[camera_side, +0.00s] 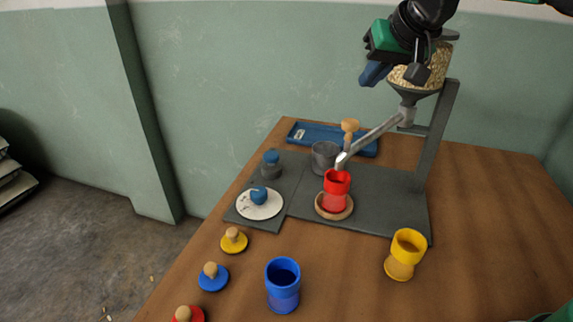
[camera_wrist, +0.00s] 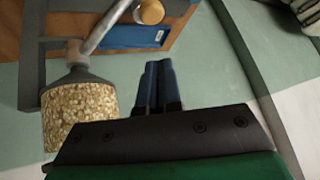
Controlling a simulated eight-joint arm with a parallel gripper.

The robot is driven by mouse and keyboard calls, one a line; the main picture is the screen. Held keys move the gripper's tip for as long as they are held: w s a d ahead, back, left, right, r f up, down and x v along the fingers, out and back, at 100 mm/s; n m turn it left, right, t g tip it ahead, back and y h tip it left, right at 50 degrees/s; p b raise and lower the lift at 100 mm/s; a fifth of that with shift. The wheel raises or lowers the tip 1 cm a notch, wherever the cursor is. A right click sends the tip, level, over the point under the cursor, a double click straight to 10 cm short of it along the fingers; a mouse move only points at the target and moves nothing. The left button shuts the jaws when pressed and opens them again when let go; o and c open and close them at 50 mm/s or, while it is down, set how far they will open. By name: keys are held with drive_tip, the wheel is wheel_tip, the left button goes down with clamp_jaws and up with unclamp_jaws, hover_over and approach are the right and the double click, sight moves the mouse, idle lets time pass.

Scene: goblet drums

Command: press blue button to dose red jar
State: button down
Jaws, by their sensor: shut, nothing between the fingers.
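The red jar (camera_side: 337,190) stands upright on a round wooden coaster (camera_side: 322,212) on the grey base. The tip of the metal spout (camera_side: 372,137) is just above the jar. Two blue knobs are on the left of the base: one on a grey cylinder (camera_side: 271,158), one on a white disc (camera_side: 259,196). I cannot tell which is the button. My gripper (camera_side: 368,82) is shut and empty, high up beside the grain-filled hopper (camera_side: 430,68), well above both knobs. In the wrist view its fingers (camera_wrist: 158,72) are together, with the hopper (camera_wrist: 80,115) to their left.
A blue jar (camera_side: 283,290) and a yellow jar (camera_side: 405,258) stand in front of the base. Yellow (camera_side: 235,245), blue (camera_side: 214,282) and red (camera_side: 190,315) knobbed lids lie along the left edge. A grey cup (camera_side: 324,156) and blue tray (camera_side: 312,136) are behind. The right side is clear.

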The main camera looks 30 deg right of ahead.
drive_tip(key=w+a+m, duration=0.3)
drive_tip(key=w, duration=0.5)
drive_tip(key=m+t, duration=0.1)
drive_tip(key=m, duration=0.3)
hover_over(271, 157)
wheel_tip(271, 157, down, 9)
drive_tip(key=shift+f+h, duration=0.4)
drive_tip(key=shift+f, duration=0.05)
drive_tip(key=shift+f, duration=0.1)
drive_tip(key=shift+f, duration=4.3)
drive_tip(key=shift+f, duration=0.4)
